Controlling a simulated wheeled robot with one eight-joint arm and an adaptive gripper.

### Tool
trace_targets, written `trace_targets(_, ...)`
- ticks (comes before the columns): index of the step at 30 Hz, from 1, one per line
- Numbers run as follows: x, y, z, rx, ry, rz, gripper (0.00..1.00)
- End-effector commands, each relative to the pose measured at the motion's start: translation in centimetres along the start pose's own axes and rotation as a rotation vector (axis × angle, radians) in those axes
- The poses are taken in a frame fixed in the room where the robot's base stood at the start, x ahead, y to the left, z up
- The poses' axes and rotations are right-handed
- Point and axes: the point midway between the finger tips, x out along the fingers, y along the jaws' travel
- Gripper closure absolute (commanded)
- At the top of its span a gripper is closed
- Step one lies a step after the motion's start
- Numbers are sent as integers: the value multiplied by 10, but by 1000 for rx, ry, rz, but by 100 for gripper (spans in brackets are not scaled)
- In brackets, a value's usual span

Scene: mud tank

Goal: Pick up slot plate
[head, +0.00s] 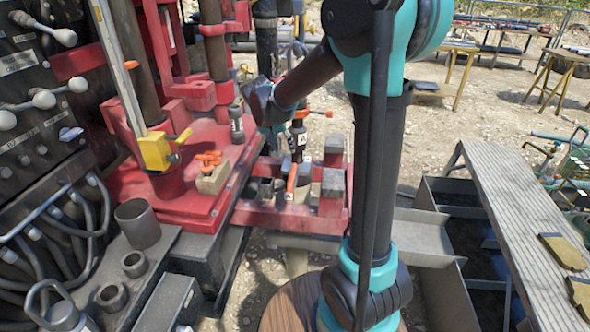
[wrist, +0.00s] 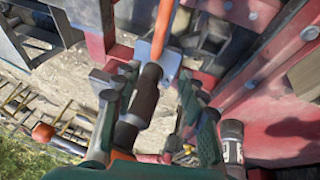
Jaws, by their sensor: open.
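What looks like the slot plate is a light grey plate (wrist: 172,62) with a long orange handle (wrist: 162,30), seen beyond my fingers in the wrist view. In the head view the orange handle (head: 292,178) stands on the red frame, and the plate is hard to make out. My gripper (wrist: 155,80) is open, its two green fingers on either side of a dark cylinder (wrist: 146,92) that hides part of the plate. I cannot tell whether they touch it. In the head view my gripper (head: 272,138) is partly hidden beside the labelled dark cylinder (head: 298,140).
A red rig platform (head: 200,200) with a block holding orange-handled parts (head: 211,178) lies left. A black fitting (head: 237,125) stands close to my gripper. A control panel (head: 35,110) is at far left. A grey walkway (head: 515,230) runs along the right.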

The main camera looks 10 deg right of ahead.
Motion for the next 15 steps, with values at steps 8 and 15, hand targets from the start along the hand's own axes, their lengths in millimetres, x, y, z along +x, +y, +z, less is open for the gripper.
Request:
trace_targets(8,54,1,0,1,0,0,58)
trace_targets(15,74,0,0,-1,1,-1,58)
